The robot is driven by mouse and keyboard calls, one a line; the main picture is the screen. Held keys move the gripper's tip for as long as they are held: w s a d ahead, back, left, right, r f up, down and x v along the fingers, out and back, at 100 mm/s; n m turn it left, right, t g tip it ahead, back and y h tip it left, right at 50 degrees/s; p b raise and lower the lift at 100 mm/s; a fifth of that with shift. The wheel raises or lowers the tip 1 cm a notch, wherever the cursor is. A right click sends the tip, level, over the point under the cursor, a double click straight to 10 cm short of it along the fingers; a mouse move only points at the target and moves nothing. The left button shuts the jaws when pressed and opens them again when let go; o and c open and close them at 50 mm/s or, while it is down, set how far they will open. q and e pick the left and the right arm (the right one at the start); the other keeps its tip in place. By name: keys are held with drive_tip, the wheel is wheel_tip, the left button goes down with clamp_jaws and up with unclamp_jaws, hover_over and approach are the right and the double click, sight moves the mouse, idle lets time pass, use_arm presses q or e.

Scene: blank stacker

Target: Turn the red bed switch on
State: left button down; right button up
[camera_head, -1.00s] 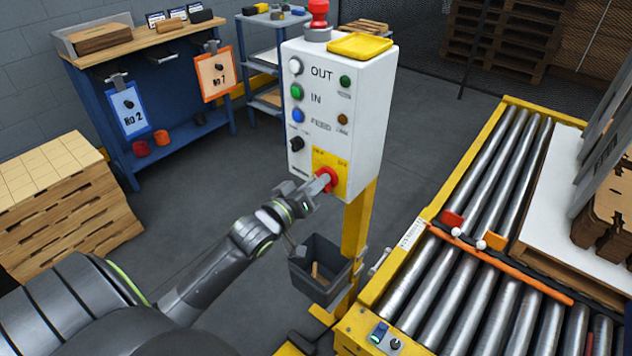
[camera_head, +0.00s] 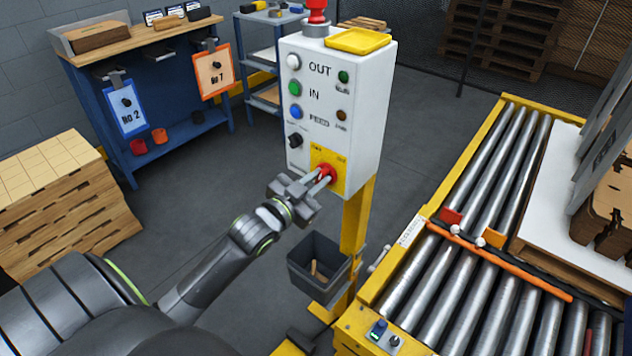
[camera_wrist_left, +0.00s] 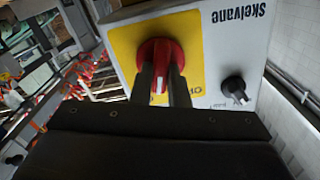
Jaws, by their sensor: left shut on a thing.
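The red bed switch (camera_head: 326,171) is a rotary knob on a yellow plate (camera_head: 341,181) low on the front of the white control box (camera_head: 356,117). My left gripper (camera_head: 321,177) is at the knob, with its two fingers on either side of it. In the left wrist view the red knob (camera_wrist_left: 163,52) sits between the two dark fingers (camera_wrist_left: 161,80), which are shut on it. A white mark shows on the knob. The lettering on the yellow plate is partly hidden by the fingers. My right gripper is not in view.
A dark bin (camera_head: 318,268) hangs below by the yellow post. The roller conveyor (camera_head: 470,215) stands to the right.

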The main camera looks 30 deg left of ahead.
use_arm(q)
drive_tip(key=m+b, duration=0.1)
drive_tip(key=m, duration=0.4)
drive_tip(key=shift+d+f, duration=0.1)
drive_tip(key=shift+m+b, duration=0.3)
idle(0.4)
drive_tip(key=c, duration=1.4)
unclamp_jaws()
drive_tip(key=s+a+p, duration=0.1)
drive_tip(key=s, duration=1.6)
drive_tip(key=shift+s+a, duration=0.15)
